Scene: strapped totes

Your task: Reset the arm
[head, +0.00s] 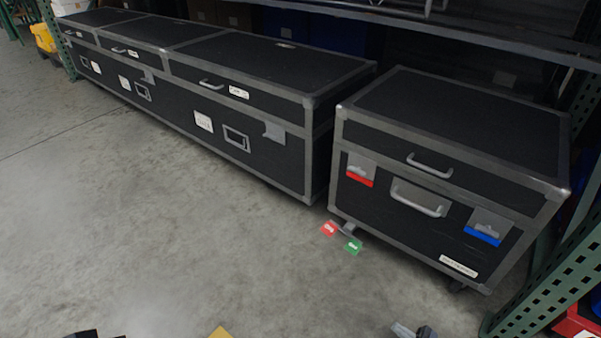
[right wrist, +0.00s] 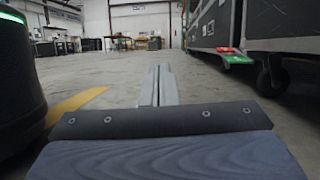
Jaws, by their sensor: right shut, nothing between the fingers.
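My right gripper (head: 415,331) shows at the bottom edge of the head view, low over the floor in front of the right case and apart from it. In the right wrist view its two grey fingers (right wrist: 158,85) lie together, shut and empty, pointing out over open floor. My left gripper is not recognisable in the head view. The black case (head: 450,140) with grey edges stands closed at the right. It has a red latch (head: 360,170) and a blue latch (head: 487,228), with a handle between them.
A row of long black cases (head: 215,75) stands on the left under a shelf (head: 450,30). A green rack post (head: 560,270) is at the right. A red tag (head: 329,228) and a green tag (head: 353,245) sit near the case's lower corner. The floor (head: 150,220) in front is clear.

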